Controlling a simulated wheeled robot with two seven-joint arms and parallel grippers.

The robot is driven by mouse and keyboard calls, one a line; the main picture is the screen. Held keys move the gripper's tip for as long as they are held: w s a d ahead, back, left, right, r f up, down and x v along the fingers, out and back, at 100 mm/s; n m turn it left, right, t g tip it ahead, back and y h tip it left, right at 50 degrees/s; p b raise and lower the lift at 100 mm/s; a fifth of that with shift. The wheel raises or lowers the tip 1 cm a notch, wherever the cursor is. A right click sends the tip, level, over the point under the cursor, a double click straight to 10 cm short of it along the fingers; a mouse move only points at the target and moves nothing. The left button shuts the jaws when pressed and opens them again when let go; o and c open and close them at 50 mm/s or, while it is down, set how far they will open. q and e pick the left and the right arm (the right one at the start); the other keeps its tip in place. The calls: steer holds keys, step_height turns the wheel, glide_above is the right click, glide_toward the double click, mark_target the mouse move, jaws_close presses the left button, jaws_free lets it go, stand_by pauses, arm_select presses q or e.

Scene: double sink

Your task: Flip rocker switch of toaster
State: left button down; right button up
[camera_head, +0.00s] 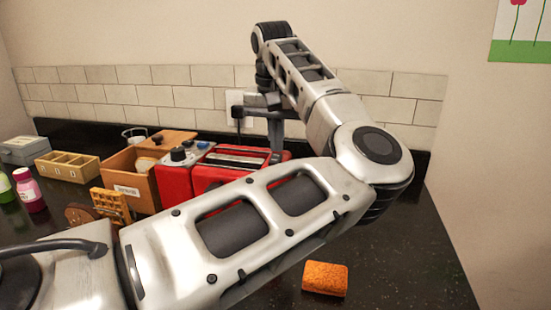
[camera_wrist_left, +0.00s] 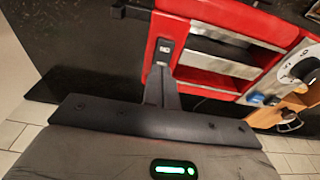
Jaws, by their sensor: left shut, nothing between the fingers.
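The red toaster (camera_head: 203,178) stands on the dark counter with its bread slots on top. A dial shows on its panel, and the toaster also appears in the left wrist view (camera_wrist_left: 262,22). A blue button (camera_wrist_left: 256,99) shows beside the dial (camera_wrist_left: 298,67). My left gripper (camera_head: 276,156) is shut and empty, pointing down at the toaster's far right end. In the wrist view its fingers (camera_wrist_left: 163,50) overlap the red edge beside the slots; I cannot tell whether they touch. My forearm hides the toaster's lower right. My right gripper is not in view.
A wooden box (camera_head: 142,187) stands left of the toaster. A wooden rack (camera_head: 111,206), a pink bottle (camera_head: 31,193) and a wooden organizer (camera_head: 68,167) sit further left. An orange sponge (camera_head: 325,279) lies in front. The counter is clear at right; the tiled wall (camera_head: 150,96) is behind.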

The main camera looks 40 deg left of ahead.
mark_target(277, 155)
arm_select(q)
steer(key=shift+f, duration=0.3)
steer(key=shift+f+b, duration=0.3)
steer(key=shift+b, duration=0.1)
steer(key=shift+r, duration=0.15)
steer(key=shift+r+p, duration=0.25)
steer(key=shift+p, duration=0.2)
step_height(277, 155, up, 6)
steer(key=p, duration=0.5)
steer(key=shift+r, duration=0.2)
